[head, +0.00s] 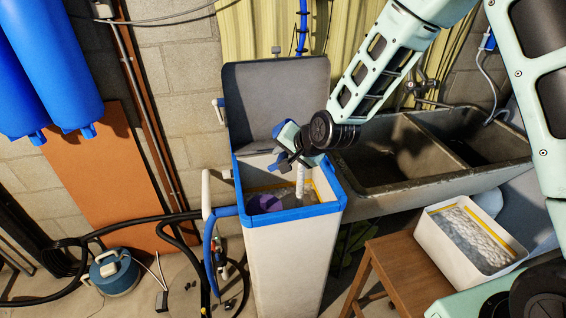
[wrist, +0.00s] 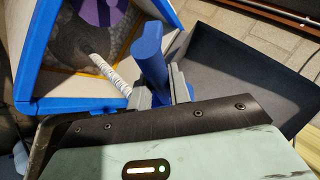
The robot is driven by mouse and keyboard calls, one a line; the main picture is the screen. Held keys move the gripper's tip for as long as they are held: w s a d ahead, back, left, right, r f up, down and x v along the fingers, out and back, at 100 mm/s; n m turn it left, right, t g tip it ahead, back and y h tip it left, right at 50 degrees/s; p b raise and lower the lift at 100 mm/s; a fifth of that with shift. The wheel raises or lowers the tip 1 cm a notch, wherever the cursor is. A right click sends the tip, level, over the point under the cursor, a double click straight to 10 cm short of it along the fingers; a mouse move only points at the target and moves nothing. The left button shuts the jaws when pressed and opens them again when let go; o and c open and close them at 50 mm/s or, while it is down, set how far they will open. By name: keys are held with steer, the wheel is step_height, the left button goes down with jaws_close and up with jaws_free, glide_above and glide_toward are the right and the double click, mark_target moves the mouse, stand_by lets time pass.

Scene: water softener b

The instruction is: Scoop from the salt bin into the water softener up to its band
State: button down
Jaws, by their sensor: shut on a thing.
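The water softener (head: 285,255) is a tall white cabinet with a blue rim, its dark lid standing open behind. A yellow band (head: 318,186) runs around its inner wall; grey material and a purple object (head: 264,203) show inside, below the rim. My gripper (head: 296,155) is above the opening, shut on a blue handle (wrist: 150,55), seemingly the scoop's; its bowl is not clearly visible. A pale, ribbed column (head: 300,180) extends below the gripper into the cabinet; I cannot tell whether it is falling salt. The salt bin (head: 443,258) is white, holding pale salt beneath a yellow stripe.
The salt bin stands on a wooden stool (head: 390,275) at right. A double stone sink (head: 400,165) lies behind it. Blue tanks (head: 50,65) hang at left. Black hoses and a blue-grey device (head: 112,272) lie on the floor at left.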

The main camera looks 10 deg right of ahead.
steer(key=shift+d+f+y+b, duration=0.15)
steer(key=shift+y+b, duration=0.15)
steer(key=shift+b, duration=0.05)
steer(key=b, duration=0.1)
steer(key=t+y+b, duration=0.1)
steer(key=m+t+y+b, duration=0.1)
steer(key=b, duration=0.1)
steer(key=shift+s+d+f, duration=0.15)
steer(key=shift+s+d, duration=0.1)
steer(key=shift+p, duration=0.3)
